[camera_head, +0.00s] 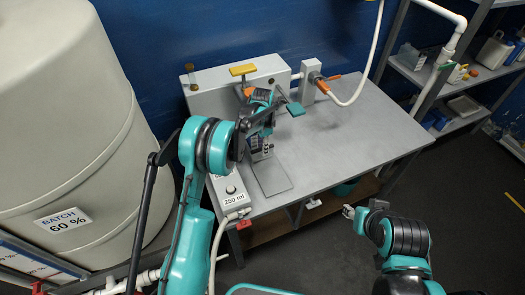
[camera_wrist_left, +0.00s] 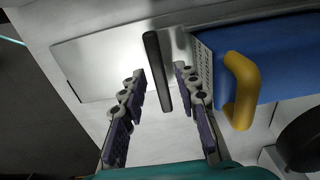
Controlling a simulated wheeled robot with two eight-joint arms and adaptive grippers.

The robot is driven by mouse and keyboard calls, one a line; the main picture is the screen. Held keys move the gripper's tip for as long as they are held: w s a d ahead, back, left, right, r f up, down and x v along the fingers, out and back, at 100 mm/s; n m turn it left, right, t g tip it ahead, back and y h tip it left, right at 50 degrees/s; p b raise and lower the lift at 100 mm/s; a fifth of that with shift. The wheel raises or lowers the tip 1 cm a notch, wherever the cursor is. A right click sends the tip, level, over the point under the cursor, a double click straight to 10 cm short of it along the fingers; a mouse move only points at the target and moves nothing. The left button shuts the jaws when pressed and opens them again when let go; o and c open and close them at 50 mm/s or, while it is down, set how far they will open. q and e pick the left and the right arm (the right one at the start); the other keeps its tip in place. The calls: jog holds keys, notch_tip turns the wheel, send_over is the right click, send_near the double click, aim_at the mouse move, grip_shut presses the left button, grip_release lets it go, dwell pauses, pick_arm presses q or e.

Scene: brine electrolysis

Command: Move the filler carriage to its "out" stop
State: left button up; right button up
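My left gripper (camera_wrist_left: 159,72) is open in the left wrist view, its fingers on either side of a dark upright bar (camera_wrist_left: 157,70), with a gap to each finger. Next to the bar is a blue body (camera_wrist_left: 270,50) with a yellow handle (camera_wrist_left: 240,90). I cannot tell which part is the filler carriage, and no "out" mark is readable. In the head view my left arm reaches over the grey bench (camera_head: 350,125), and its hand covers much of the filler. A flat metal plate (camera_head: 270,177) lies in front of it. My right gripper (camera_head: 349,211) is off the bench's front right; its opening is unclear.
A control box labelled 250 ml (camera_head: 233,195) is at the front left. A large tank (camera_head: 60,110) stands left. The bench's right side is clear.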

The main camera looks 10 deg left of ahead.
pick_arm(q)
jog(key=shift+f, duration=0.85)
grip_shut()
